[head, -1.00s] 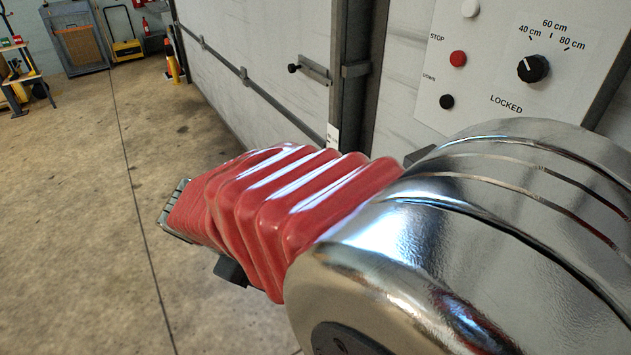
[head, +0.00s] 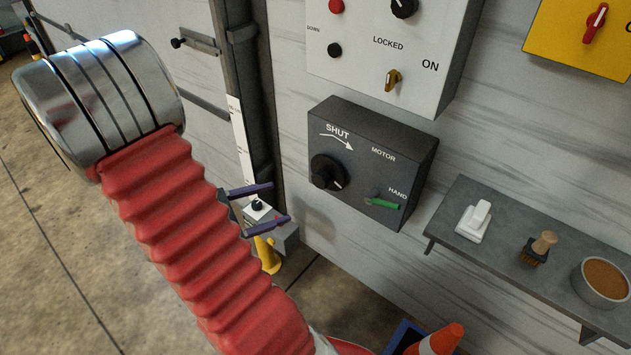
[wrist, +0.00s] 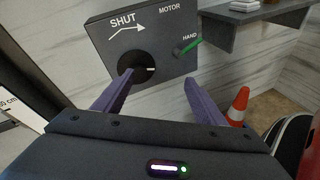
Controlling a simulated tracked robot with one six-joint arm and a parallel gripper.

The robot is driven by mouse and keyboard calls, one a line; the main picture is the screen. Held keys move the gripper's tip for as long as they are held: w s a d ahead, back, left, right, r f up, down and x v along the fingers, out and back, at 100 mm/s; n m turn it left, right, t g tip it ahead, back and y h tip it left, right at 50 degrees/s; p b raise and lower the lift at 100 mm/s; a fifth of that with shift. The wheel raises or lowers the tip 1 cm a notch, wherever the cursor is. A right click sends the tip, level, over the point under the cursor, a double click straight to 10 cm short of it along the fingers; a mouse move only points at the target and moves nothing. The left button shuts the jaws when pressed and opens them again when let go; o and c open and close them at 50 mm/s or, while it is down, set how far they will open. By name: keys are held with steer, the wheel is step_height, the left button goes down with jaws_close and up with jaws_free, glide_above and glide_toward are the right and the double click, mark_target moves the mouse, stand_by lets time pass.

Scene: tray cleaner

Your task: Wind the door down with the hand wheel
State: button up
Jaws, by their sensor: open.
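The hand wheel (head: 327,172) is a black round knob with a white mark, on a dark grey box (head: 370,150) marked SHUT with an arrow. A green lever (head: 385,203) sits at the HAND label. My gripper (head: 280,203) is open and empty, left of and below the box in the head view. In the wrist view my gripper (wrist: 158,79) has its left fingertip overlapping the wheel (wrist: 133,67); contact cannot be told. The pale door (head: 150,20) stands at the upper left, beside a white scale strip (head: 242,140); its lower edge is hidden.
A white control panel (head: 440,30) with buttons and a brass key switch (head: 392,79) is above the box. A grey shelf (head: 470,195) at right holds a white object, a brush and a bowl. A traffic cone (head: 437,341) and a yellow post (head: 266,255) stand below.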

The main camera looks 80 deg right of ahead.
steer(key=d+f+n+h, duration=0.2)
steer(key=d+f+n, duration=0.1)
steer(key=d+f, duration=0.1)
steer(key=n+t+h, duration=0.2)
steer(key=n+h, duration=0.1)
steer(key=n, duration=0.2)
glide_toward(317, 181)
steer(key=v, duration=0.3)
steer(key=shift+a, duration=0.2)
steer(key=shift+s, duration=0.1)
steer(key=shift+x, duration=6.9)
steer(key=shift+c, duration=0.5)
steer(key=shift+w, duration=0.25)
steer(key=c, duration=0.9)
